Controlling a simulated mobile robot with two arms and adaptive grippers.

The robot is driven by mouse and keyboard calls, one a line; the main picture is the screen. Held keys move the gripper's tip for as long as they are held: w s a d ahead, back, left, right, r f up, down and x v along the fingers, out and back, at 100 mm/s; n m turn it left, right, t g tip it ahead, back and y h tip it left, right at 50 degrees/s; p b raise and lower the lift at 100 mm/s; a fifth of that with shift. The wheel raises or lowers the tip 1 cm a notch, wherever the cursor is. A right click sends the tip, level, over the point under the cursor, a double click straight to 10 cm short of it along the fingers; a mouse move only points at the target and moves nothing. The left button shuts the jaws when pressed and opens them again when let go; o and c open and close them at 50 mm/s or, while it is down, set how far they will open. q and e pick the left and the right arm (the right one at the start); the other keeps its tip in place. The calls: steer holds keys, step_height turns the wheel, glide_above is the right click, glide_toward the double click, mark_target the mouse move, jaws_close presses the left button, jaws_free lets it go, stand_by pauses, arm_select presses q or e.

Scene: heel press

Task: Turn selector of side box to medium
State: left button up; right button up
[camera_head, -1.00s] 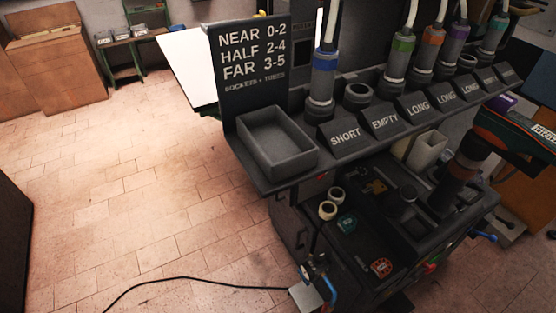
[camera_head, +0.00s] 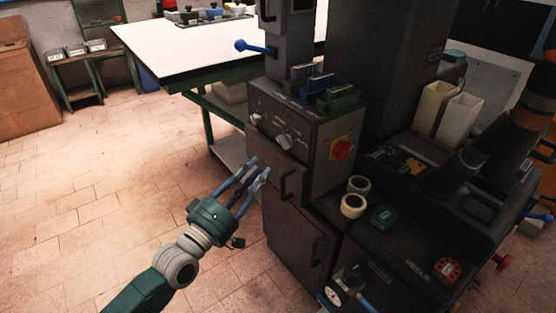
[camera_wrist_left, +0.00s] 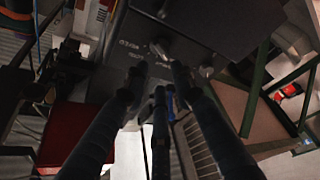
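The side box (camera_head: 315,140) is a dark grey cabinet with knobs on its front panel. The selector knob (camera_head: 285,141) sits in the middle of that panel, with faint lettering I cannot read well; a second knob (camera_head: 256,118) is to its left. My left gripper (camera_head: 250,170) is in front of the panel, below and left of the selector, its fingers apart, empty and not touching it. In the left wrist view the gripper (camera_wrist_left: 157,85) points at the panel, with a knob (camera_wrist_left: 160,48) just beyond the fingertips. The selector's pointed setting is too small to tell. My right gripper does not show.
A red knob on a yellow plate (camera_head: 342,149) is on the box's right face. Green and dark blocks (camera_head: 337,97) lie on top. A blue-tipped lever (camera_head: 252,47) sticks out above. A white table (camera_head: 190,50) stands behind left. The floor at left is clear.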

mark_target(281, 143)
arm_select(q)
steer(key=b+x, duration=0.1)
steer(key=x, duration=0.9)
steer(key=shift+w+d+r, duration=0.1)
steer(key=shift+w+d, duration=0.05)
steer(key=shift+d, duration=0.05)
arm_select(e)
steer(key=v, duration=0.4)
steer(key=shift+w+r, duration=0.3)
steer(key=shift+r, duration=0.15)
arm_select(q)
steer(key=shift+c, duration=0.2)
jaws_close()
